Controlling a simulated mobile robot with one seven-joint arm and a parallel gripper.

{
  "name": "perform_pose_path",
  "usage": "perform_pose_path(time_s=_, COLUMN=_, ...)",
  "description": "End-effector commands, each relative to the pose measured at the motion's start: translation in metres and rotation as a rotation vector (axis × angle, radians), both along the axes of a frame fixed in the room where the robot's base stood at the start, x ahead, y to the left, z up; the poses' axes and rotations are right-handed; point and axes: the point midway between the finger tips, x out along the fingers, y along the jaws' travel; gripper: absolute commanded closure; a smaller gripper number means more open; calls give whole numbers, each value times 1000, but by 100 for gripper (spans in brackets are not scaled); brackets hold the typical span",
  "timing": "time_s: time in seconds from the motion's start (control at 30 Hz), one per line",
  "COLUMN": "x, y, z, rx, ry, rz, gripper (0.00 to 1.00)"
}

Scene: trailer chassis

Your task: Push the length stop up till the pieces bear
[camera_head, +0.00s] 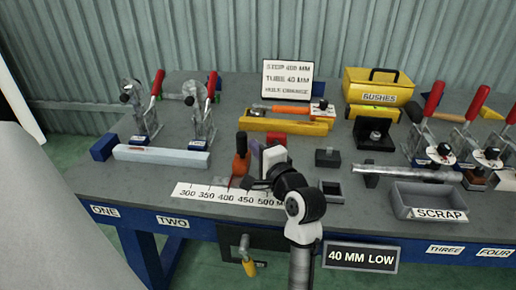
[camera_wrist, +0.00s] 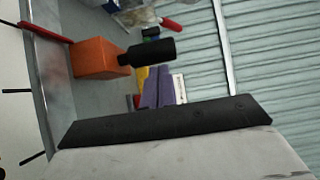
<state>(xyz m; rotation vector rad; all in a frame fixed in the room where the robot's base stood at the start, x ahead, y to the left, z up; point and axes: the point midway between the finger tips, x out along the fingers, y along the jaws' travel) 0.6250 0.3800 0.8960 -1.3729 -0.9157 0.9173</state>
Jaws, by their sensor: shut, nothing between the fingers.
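The length stop (camera_head: 240,165) looks like an orange-red block with a black upright knob, standing behind the number scale (camera_head: 228,195). In the wrist view the orange block (camera_wrist: 100,58) and its black knob (camera_wrist: 150,53) show close by. A red strip (camera_wrist: 45,32) lies beside it. A pale blue bar (camera_head: 160,155) lies left of the stop, with a visible gap between them. My gripper (camera_head: 262,162) is shut and empty, just right of the stop. Its fingertips are largely hidden by the hand, so I cannot tell whether it touches the stop.
Upright red-handled clamps (camera_head: 145,112) stand behind the bar. A dark blue block (camera_head: 104,147) sits at its left end. A yellow tray (camera_head: 285,124), a small black block (camera_head: 328,157), a silver tube (camera_head: 415,172) and a grey scrap bin (camera_head: 430,200) stand to the right.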

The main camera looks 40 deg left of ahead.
Motion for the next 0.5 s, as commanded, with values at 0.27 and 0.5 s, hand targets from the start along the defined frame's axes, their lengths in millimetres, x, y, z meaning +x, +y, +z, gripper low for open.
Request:
perform_pose_path(time_s=0.27, x=-23, y=36, z=7, rx=-1, ry=5, rz=7, gripper=100)
perform_pose_path(time_s=0.5, x=-49, y=80, z=5, rx=-2, ry=3, rz=5, gripper=100)
